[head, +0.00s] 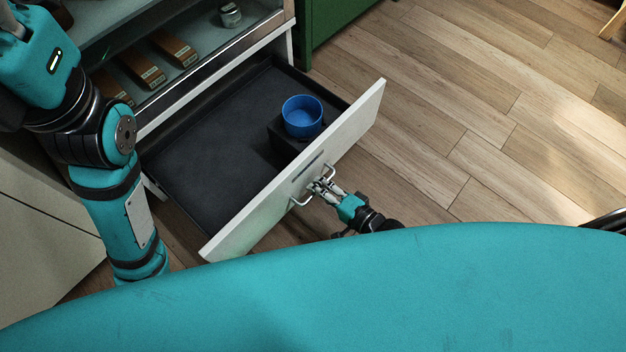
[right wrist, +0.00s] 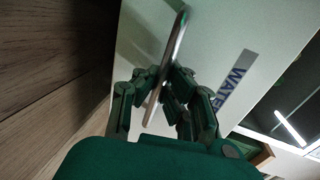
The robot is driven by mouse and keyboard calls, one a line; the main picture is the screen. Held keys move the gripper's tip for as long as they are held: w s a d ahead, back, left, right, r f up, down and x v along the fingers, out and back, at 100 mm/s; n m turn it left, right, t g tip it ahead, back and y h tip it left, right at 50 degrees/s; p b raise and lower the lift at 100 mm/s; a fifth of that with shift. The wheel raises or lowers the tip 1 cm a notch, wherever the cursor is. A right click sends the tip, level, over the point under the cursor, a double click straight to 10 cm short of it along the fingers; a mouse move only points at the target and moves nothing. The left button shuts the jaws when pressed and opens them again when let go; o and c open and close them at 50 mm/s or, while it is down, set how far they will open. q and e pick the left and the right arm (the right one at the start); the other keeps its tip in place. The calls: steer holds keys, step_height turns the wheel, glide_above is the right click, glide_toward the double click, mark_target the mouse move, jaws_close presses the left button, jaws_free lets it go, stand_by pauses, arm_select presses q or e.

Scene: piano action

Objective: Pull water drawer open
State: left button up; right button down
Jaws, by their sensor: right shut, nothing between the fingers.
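The water drawer (head: 345,127) stands pulled well out of the cabinet, its black inside showing. Its white front also fills much of the right wrist view (right wrist: 225,25), with a label (right wrist: 235,80) reading "WATE". The metal bar handle (head: 296,202) on the front also shows in the right wrist view (right wrist: 170,55). My right gripper (head: 322,184) is at the handle, its fingers shut close around the bar's place; the exact contact is hard to tell. My left arm shows at the left, but its gripper is hidden.
A round blue container (head: 302,116) stands on a dark block (head: 283,146) inside the drawer. Above the drawer, a glass-fronted cabinet (head: 215,62) holds several small boxes. A green cabinet (head: 335,20) stands behind. Wooden floor (head: 470,110) is clear to the right.

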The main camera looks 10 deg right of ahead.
stand_by(0.3)
steer(key=c, duration=1.4)
jaws_free()
steer(key=shift+c, duration=0.2)
steer(key=shift+o, duration=0.2)
steer(key=shift+r, duration=0.15)
